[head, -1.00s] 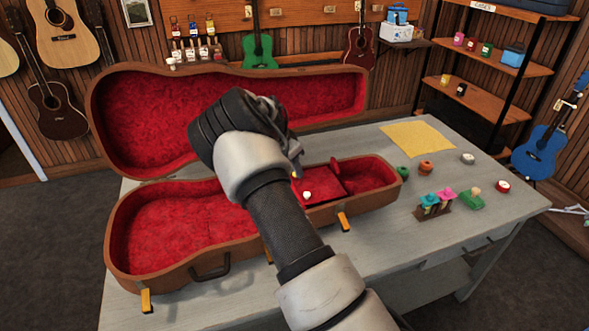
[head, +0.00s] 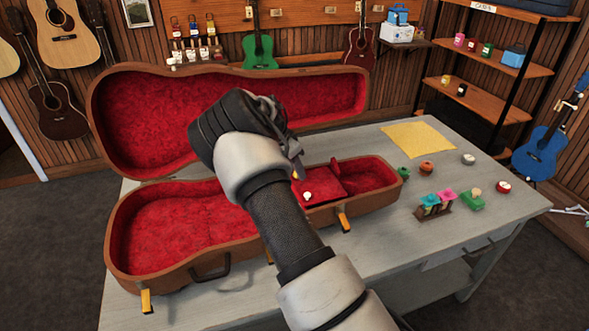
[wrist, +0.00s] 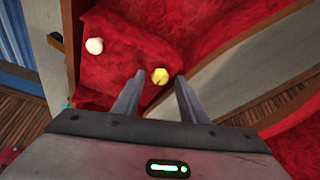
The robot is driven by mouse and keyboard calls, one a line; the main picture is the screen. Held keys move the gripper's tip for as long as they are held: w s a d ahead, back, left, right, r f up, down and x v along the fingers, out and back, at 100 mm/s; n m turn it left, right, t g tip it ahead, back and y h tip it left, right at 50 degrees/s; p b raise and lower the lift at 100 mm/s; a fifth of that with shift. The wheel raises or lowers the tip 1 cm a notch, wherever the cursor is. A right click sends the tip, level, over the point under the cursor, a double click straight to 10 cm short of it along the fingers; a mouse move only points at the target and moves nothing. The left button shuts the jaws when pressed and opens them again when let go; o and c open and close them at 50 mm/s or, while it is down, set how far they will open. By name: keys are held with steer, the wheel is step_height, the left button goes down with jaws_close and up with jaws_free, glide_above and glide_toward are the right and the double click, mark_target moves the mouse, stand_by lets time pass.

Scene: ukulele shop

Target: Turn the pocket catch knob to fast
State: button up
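The open brown instrument case (head: 150,262) has a red lining and a red pocket lid (head: 328,188) in its neck end. A white round knob (head: 307,195) stands on the lid; it also shows in the wrist view (wrist: 94,46). A small yellow knob (wrist: 160,76) is on the red surface in the wrist view; only a sliver shows in the head view, beside my gripper. My gripper (wrist: 160,82) is open, its fingertips on either side of the yellow knob in the picture. I cannot tell whether they touch it. No fast marking is readable.
The raised case lid (head: 100,110) stands behind my arm. The grey table (head: 375,270) has a yellow cloth (head: 418,139), small round pots and a rack of coloured items (head: 436,208) on the right. The front right tabletop is mostly clear.

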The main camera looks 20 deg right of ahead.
steer(key=v, duration=1.7)
steer(key=shift+b, duration=0.35)
steer(key=shift+r, duration=0.1)
steer(key=s+a+r+n+t+y+p, duration=0.1)
steer(key=s+r+n+y, duration=0.15)
steer(key=s+r, duration=0.55)
steer(key=s+a+r+n+t+y, duration=0.15)
steer(key=s+r+n, duration=0.25)
steer(key=s, duration=0.8)
steer(key=s+a+n, duration=0.2)
steer(key=s+n, duration=0.1)
steer(key=s, duration=0.6)
steer(key=s+a+n+t+p, duration=0.1)
steer(key=s+n, duration=0.3)
steer(key=s, duration=0.5)
steer(key=shift+s+a+f, duration=0.35)
steer(key=shift+a+f, duration=0.05)
steer(key=shift+a, duration=0.05)
